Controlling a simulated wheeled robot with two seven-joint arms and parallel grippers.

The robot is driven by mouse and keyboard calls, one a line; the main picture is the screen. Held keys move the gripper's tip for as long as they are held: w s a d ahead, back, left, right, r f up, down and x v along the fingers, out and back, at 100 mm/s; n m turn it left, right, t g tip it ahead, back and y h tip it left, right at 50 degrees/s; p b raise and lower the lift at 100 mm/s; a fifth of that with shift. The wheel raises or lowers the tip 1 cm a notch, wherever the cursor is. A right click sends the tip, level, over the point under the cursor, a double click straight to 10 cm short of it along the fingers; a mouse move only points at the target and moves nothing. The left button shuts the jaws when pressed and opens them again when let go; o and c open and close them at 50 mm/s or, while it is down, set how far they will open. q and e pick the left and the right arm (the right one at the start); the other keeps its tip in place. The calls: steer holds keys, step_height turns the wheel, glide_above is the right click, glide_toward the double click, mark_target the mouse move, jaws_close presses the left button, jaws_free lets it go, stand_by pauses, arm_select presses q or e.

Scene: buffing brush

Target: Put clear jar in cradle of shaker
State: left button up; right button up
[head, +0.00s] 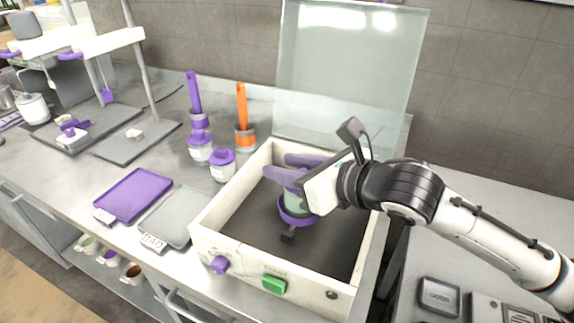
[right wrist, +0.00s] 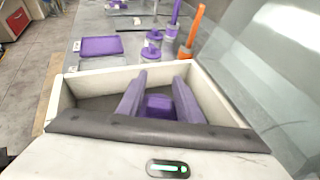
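The shaker is an open white box (head: 328,284) with a dark floor and a raised glass lid (head: 348,75). Its cradle, a purple ring (head: 292,217) on a dark mount, is inside. The clear jar (head: 297,199), pale green and see-through, stands upright at the ring, its lower part inside it; whether it is fully seated is hidden. Its purple lid (right wrist: 159,106) shows between my fingers in the right wrist view. My right gripper (head: 278,167) reaches into the box from the right, its purple fingers closed against the lid's sides. My left gripper is out of view.
Two white jars with purple lids (head: 222,165) stand left of the shaker, near purple (head: 194,95) and orange (head: 242,112) brushes. A purple tray (head: 134,194) and grey tray (head: 178,216) lie on the bench. The box walls surround my fingers closely.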

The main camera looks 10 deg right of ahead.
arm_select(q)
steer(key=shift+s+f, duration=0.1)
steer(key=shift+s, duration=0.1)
arm_select(e)
steer(key=shift+o, duration=0.4)
steer(key=shift+r, duration=0.1)
steer(key=shift+s+d+r, duration=0.1)
steer(key=shift+s, duration=0.05)
arm_select(q)
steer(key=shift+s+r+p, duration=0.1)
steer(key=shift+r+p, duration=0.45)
steer(key=shift+p, duration=0.15)
arm_select(e)
steer(key=v, duration=1.1)
steer(key=shift+s, duration=0.3)
steer(key=shift+d, duration=0.1)
